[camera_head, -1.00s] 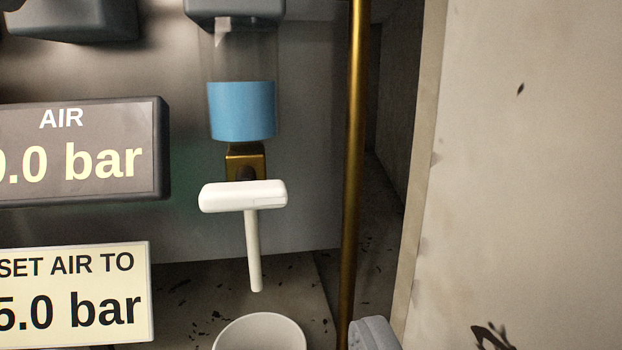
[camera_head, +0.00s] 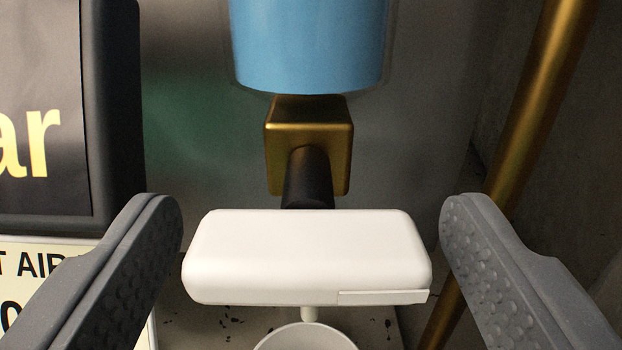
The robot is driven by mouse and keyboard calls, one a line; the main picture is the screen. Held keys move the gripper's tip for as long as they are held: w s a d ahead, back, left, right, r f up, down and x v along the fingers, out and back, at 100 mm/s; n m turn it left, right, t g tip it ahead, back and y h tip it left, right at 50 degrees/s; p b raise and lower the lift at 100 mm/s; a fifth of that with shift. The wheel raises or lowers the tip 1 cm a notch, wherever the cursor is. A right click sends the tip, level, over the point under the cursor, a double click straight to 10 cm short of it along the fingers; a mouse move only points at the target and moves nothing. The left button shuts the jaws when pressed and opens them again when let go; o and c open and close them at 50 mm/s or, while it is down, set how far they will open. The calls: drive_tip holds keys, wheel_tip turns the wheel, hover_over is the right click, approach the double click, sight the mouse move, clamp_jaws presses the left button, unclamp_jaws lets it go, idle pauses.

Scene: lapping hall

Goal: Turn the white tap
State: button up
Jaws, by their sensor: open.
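The white tap (camera_head: 300,255) is a rounded bar that lies crosswise in the middle of the view. A dark stem (camera_head: 308,178) joins it to a brass block (camera_head: 338,140) behind. My gripper (camera_head: 310,225) is open, with one grey finger to the left of the bar and one to the right. There is a gap between each finger and the bar's ends, and neither finger appears to touch it. A thin white spout (camera_head: 309,314) shows below the bar, mostly hidden by it.
A white cup (camera_head: 305,338) is below. A brass pipe (camera_head: 545,90) runs at the right, behind the right finger. A dark gauge display (camera_head: 105,120) and a pale sign (camera_head: 40,260) are at the left.

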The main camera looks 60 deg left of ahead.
drive_tip(key=shift+w+a, duration=0.1)
drive_tip(key=shift+a, duration=0.1)
drive_tip(key=c, duration=1)
drive_tip(key=m, duration=0.4)
drive_tip(key=shift+m, duration=0.3)
drive_tip(key=o, duration=1)
